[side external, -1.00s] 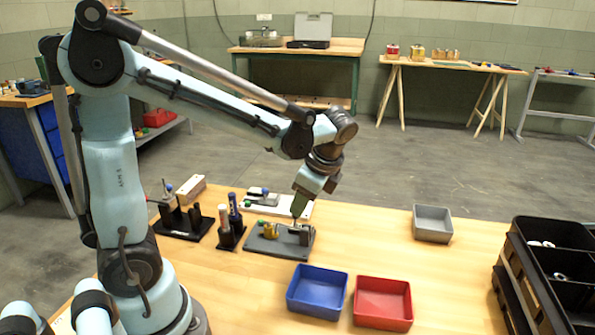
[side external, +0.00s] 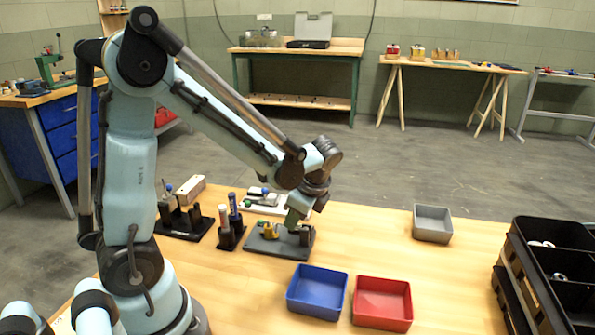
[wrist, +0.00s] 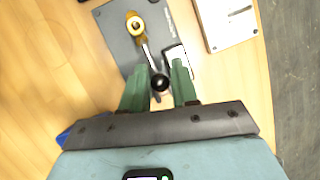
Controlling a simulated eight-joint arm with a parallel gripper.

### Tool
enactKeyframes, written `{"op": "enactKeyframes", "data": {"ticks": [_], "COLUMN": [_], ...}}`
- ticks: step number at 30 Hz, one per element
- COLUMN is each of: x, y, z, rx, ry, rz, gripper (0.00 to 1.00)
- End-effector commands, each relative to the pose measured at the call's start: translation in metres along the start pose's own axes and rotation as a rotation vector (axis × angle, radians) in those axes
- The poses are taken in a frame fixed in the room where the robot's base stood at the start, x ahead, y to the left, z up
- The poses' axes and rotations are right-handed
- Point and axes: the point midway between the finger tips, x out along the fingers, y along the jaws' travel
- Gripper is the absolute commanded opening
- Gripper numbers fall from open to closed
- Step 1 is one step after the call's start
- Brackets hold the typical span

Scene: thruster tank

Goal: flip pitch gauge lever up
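A grey plate (side external: 262,248) on the wooden table carries a small yellow fitting (side external: 269,231) and a dark block (side external: 306,237). In the wrist view, the plate (wrist: 118,45) bears the yellow fitting (wrist: 135,25). A thin metal lever runs from near it to a black ball knob (wrist: 159,82). My gripper (wrist: 160,82) is open, with a green finger on each side of the knob. I cannot tell whether either finger touches it. In the side view, my gripper (side external: 291,219) is low over the plate and partly hides the lever.
A black stand with upright handles (side external: 229,230) is left of the plate, and a white board (wrist: 228,22) lies behind it. A blue bin (side external: 317,291), a red bin (side external: 382,303) and a grey bin (side external: 432,223) stand on the table.

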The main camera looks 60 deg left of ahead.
Motion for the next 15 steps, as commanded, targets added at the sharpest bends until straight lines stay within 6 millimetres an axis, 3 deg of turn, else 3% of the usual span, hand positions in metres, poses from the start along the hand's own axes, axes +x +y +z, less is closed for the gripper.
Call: {"op": "enactKeyframes", "data": {"ticks": [1,5,15], "x": [-0.0001,-0.0002,-0.0005], "y": [0.0,0.0,-0.0003], "z": [0.0,0.0,-0.0006], "rx": [0.0,0.0,0.003], "ry": [0.0,0.0,-0.009], "rz": [0.0,0.0,0.002], "gripper": [0.21,0.01,0.0]}}
